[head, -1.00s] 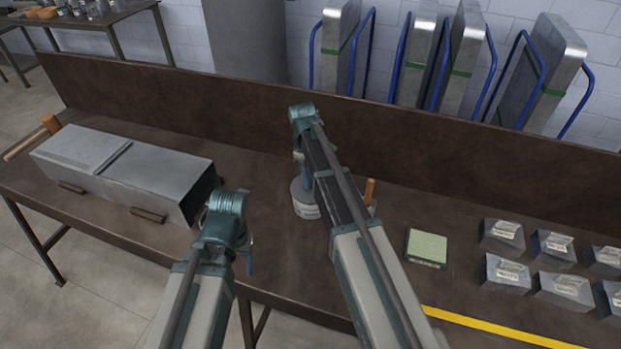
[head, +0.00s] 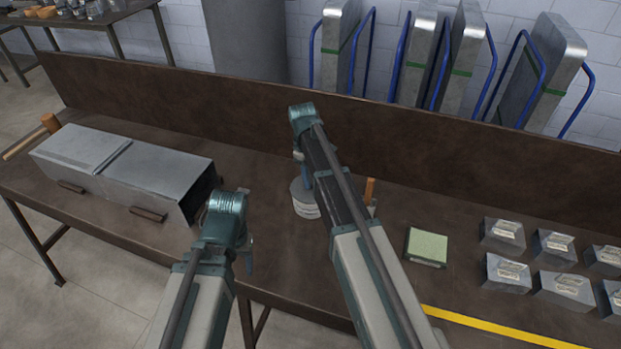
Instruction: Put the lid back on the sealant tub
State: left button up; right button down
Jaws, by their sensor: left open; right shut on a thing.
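The sealant tub (head: 305,207) is a grey cylinder with a white label. It stands upright on the bench, partly hidden behind my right arm. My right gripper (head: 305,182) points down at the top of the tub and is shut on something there. The arm covers most of the fingers and the tub's top, so I cannot clearly see the lid or whether it is seated. My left gripper (head: 247,263) hangs in front of the bench's front edge, to the left of the tub. It is open, with nothing seen in it.
A long sheet-metal duct (head: 150,177) lies at the left, with a mallet (head: 32,137) behind it. An orange handle (head: 370,190) stands right of my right arm. A green pad (head: 427,245) and several metal blocks (head: 503,236) sit at the right. A low backboard (head: 200,110) runs behind.

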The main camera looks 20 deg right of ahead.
jog(key=shift+c, duration=0.2)
grip_release()
dwell(0.4)
jog(key=shift+r+p, duration=3.3)
jog(key=shift+r, duration=0.25)
